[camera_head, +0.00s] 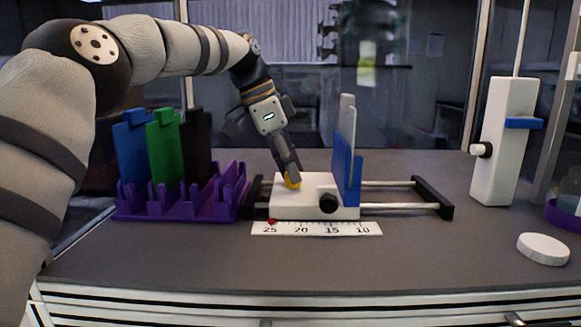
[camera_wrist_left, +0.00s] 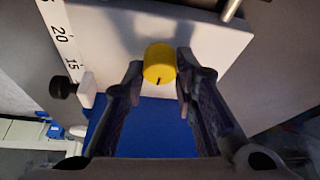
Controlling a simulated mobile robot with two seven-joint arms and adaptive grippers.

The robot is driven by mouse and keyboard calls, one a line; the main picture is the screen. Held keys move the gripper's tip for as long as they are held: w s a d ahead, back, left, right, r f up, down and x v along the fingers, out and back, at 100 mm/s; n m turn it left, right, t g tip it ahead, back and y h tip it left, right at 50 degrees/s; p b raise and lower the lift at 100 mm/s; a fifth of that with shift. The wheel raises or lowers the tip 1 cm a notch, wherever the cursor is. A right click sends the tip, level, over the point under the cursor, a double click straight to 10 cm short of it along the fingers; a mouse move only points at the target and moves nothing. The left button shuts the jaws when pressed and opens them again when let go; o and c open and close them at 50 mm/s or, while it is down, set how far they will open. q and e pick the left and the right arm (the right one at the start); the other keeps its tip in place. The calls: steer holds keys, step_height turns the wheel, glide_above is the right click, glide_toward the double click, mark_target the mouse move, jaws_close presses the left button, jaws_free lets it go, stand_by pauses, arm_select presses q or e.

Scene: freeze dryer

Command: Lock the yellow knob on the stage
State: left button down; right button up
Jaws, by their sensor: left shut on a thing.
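The yellow knob (camera_head: 290,182) sits on top of the white stage (camera_head: 283,204), toward its left end. In the left wrist view the knob (camera_wrist_left: 159,62) has a dark line on its face, pointing to the bottom of the picture. My left gripper (camera_head: 294,176) comes down on the knob from above and partly hides it in the head view. In the left wrist view its fingertips (camera_wrist_left: 160,72) lie on both sides of the knob, shut on it. My right gripper is not in view.
A blue plate (camera_head: 347,170) stands upright at the stage's right end, by the metal rails (camera_head: 400,205). A purple rack (camera_head: 180,207) with blue, green and black plates stands left. A ruler (camera_head: 317,229) lies in front. A white stand (camera_head: 503,140) and white disc (camera_head: 543,249) are right.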

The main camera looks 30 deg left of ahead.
arm_select(q)
steer(key=c, duration=1.3)
jaws_free()
steer(key=v, duration=0.7)
steer(key=shift+r, duration=0.25)
steer(key=shift+f, duration=0.1)
